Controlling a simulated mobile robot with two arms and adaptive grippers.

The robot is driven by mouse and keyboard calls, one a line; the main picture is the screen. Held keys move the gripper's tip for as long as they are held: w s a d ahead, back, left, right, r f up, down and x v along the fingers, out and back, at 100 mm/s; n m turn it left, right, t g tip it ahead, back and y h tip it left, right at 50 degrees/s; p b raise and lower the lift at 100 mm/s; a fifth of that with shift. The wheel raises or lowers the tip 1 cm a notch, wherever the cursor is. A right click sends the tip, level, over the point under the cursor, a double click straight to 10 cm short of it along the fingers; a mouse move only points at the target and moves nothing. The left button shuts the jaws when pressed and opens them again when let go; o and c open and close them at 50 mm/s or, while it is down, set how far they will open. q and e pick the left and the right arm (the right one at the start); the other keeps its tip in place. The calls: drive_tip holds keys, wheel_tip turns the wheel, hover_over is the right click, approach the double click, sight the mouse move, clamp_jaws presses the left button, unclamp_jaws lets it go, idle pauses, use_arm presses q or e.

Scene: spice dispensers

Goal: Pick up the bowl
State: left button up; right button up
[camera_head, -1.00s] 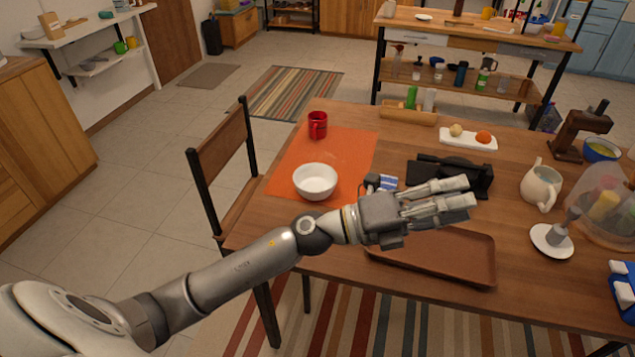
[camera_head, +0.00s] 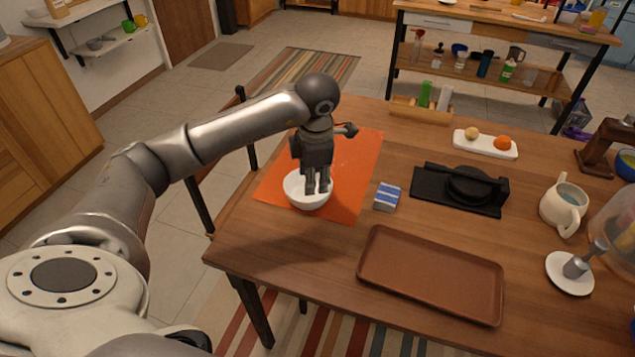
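The white bowl (camera_head: 300,200) sits on the orange placemat (camera_head: 356,175) near the left end of the wooden table. My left gripper (camera_head: 318,190) points down over the bowl, with its fingertips at or inside the bowl's right part. The fingers look close together, but I cannot tell whether they grip the rim. The gripper and wrist hide the far side of the bowl. My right gripper is not in view.
A brown tray (camera_head: 430,272) lies at the table's front. A blue-and-white box (camera_head: 387,197) and a black press (camera_head: 460,188) stand right of the placemat. A white jug (camera_head: 564,208) is further right. A chair is at the table's left.

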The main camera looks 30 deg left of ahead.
sight(312, 202)
use_arm(q)
drive_tip(key=f, duration=0.4)
drive_tip(key=shift+s+a+f, duration=0.1)
drive_tip(key=shift+s+a, duration=0.2)
drive_tip(key=shift+w+f, duration=0.1)
drive_tip(key=shift+f, duration=0.2)
drive_tip(key=f, duration=0.1)
drive_tip(key=f+p, duration=0.1)
drive_tip(key=f, duration=0.3)
drive_tip(key=shift+w, duration=0.25)
drive_tip(key=shift+c, duration=2.8)
clamp_jaws()
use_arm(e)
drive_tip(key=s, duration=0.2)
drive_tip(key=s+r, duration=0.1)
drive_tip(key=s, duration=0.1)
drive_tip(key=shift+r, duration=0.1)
